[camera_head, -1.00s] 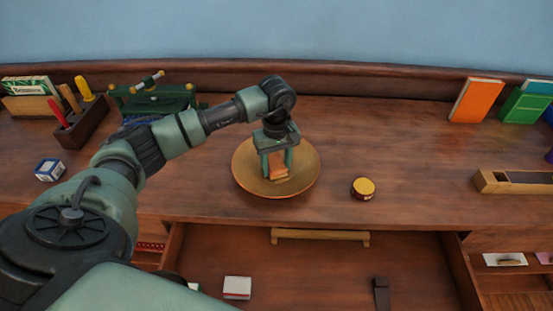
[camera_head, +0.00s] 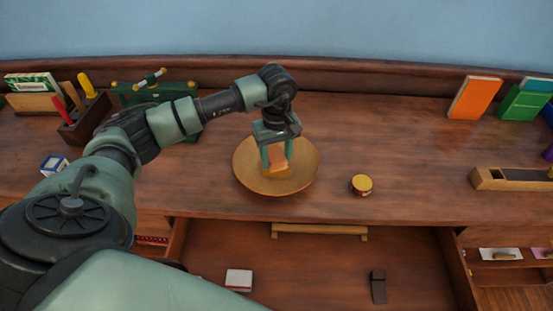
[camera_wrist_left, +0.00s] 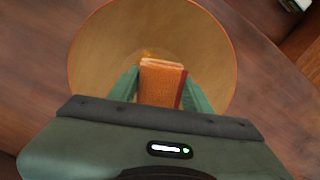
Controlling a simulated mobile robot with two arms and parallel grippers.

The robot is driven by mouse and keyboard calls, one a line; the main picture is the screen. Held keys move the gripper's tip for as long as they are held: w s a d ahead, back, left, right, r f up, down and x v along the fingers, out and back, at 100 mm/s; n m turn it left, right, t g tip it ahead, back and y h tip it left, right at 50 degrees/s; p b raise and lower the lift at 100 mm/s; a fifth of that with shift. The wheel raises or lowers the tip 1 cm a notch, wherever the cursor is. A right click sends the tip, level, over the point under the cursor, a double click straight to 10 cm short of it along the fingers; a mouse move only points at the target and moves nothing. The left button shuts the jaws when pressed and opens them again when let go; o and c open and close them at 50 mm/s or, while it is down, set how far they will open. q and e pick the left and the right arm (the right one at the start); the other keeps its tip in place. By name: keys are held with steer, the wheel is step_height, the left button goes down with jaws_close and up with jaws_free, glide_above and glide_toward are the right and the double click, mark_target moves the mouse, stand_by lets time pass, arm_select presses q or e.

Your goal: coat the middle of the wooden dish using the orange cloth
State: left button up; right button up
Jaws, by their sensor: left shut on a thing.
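The wooden dish (camera_head: 305,178) is round and shallow and sits on the wooden top; it fills the upper part of the left wrist view (camera_wrist_left: 100,60). My left gripper (camera_head: 275,162) points down over the dish. It is shut on the folded orange cloth (camera_head: 278,168), which also shows between the fingers in the left wrist view (camera_wrist_left: 161,82). The cloth is over the middle of the dish. Whether it touches the surface is hard to tell. A small shiny yellowish patch (camera_wrist_left: 147,54) shows on the dish beside the cloth. My right gripper is not in view.
A small yellow-lidded jar (camera_head: 361,185) stands right of the dish. An open drawer (camera_head: 320,265) lies below the front edge. A tool holder (camera_head: 85,120) and green box (camera_head: 155,95) are at left; books (camera_head: 475,98) and a wooden plane (camera_head: 510,179) at right.

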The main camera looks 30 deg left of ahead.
arm_select(q)
steer(key=shift+r+p, duration=0.45)
steer(key=shift+r, duration=0.75)
steer(key=shift+r, duration=0.1)
steer(key=shift+r+p, duration=0.6)
steer(key=shift+r, duration=0.8)
